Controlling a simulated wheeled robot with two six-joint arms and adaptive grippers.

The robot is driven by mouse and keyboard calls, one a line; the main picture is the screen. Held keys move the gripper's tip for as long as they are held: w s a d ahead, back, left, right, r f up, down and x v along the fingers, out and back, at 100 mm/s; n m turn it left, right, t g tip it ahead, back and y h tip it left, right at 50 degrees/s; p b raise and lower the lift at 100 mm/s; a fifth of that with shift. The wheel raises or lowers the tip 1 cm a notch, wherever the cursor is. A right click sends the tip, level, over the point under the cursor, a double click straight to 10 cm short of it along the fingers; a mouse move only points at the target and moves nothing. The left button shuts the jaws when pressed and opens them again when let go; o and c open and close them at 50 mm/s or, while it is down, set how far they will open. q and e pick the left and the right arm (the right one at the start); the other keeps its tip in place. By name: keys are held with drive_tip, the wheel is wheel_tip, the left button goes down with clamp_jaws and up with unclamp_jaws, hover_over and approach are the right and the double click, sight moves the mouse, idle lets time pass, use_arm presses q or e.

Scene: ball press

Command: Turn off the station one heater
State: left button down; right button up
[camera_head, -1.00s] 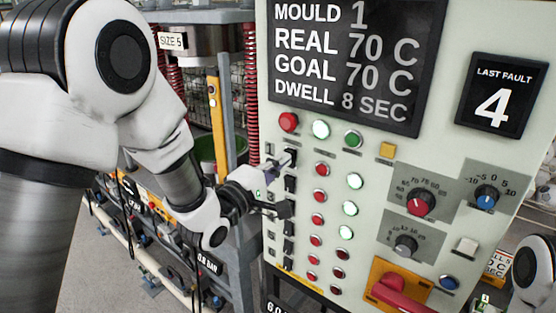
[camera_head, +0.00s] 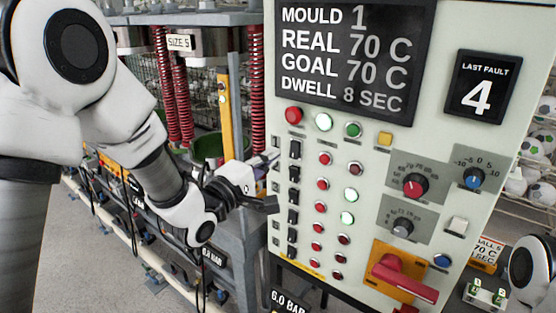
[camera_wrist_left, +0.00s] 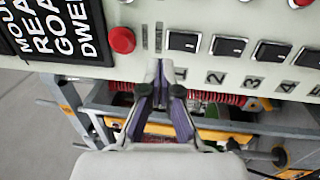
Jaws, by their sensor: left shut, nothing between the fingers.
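The switch of station one is the top black rocker (camera_head: 294,149) in the column on the panel's left side. In the left wrist view it is the rocker (camera_wrist_left: 183,42) above the number 1. My left gripper (camera_head: 275,155) is shut and empty beside that rocker, toward the panel's left edge. In the left wrist view its tips (camera_wrist_left: 160,68) meet just left of the number 1, apart from the rocker. The top lamp (camera_head: 355,168) in the second lamp column is dark red. The two lamps below it glow green. My right gripper is out of view.
The control panel (camera_head: 440,140) shows REAL 70 C and GOAL 70 C. A red button (camera_head: 293,114) sits above the rockers, and a large red handle (camera_head: 402,278) sits low on the right. A grey frame with red springs (camera_head: 181,95) stands left of the panel.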

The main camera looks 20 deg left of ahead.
use_arm(q)
drive_tip(key=r+b+v, duration=0.1)
drive_tip(key=b+v, duration=0.1)
drive_tip(key=v, duration=0.6)
drive_tip(key=s+d+f+g+y+b, duration=0.15)
drive_tip(key=f+g, duration=0.25)
drive_tip(key=f, duration=1.5)
drive_tip(key=s+f+g+y+b, duration=0.1)
drive_tip(key=s+f+g+b, duration=0.25)
drive_tip(key=f, duration=1.45)
drive_tip(key=s+a+f+m+g+y, duration=0.2)
drive_tip(key=s+f+m+g, duration=0.3)
drive_tip(key=s+f, duration=0.4)
drive_tip(key=s+a+f+m+g+y, duration=0.2)
drive_tip(key=s+f+m+g, duration=0.3)
drive_tip(key=s+f+m, duration=0.3)
drive_tip(key=s+f, duration=0.2)
drive_tip(key=s, duration=0.2)
drive_tip(key=shift+s+a+f+m+g+b, duration=0.25)
drive_tip(key=shift+a+m+g+b, duration=0.05)
drive_tip(key=shift+g+b, duration=0.05)
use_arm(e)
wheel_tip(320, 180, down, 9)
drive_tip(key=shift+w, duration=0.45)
